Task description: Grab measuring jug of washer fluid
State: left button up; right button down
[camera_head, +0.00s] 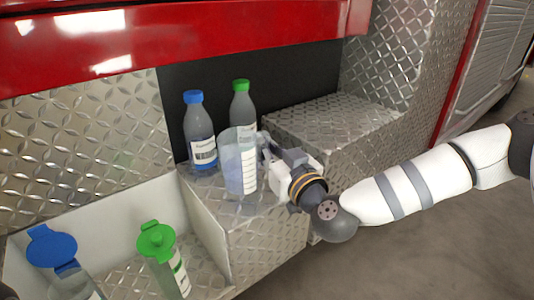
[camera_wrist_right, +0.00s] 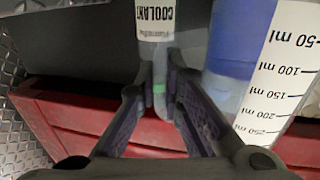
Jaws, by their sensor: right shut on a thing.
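The measuring jug (camera_head: 238,168) is clear, with a white scale strip and bluish fluid. It appears upright at the diamond-plate ledge; I cannot tell whether it touches the ledge. In the right wrist view the jug (camera_wrist_right: 236,62) fills the right side, with ml marks on its scale. My right gripper (camera_head: 264,146) reaches in from the right and is shut at the jug's handle side. In the wrist view the fingers of this gripper (camera_wrist_right: 160,85) sit beside the jug body; the handle itself is hard to make out. My left gripper is not in view.
A blue-capped bottle (camera_head: 200,140) and a green-capped bottle (camera_head: 241,106) stand close behind the jug. The coolant bottle (camera_wrist_right: 155,22) shows behind my fingers. A bin (camera_head: 205,222) at lower left holds containers with blue and green lids. A red bumper (camera_head: 200,40) overhangs above.

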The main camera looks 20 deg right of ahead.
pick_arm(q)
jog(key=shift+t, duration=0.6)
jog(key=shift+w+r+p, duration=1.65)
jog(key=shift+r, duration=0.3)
pick_arm(e)
jog(key=s+a+r, duration=0.3)
jog(key=s+r, duration=0.6)
jog(key=s, duration=0.3)
jog(key=shift+s, duration=0.35)
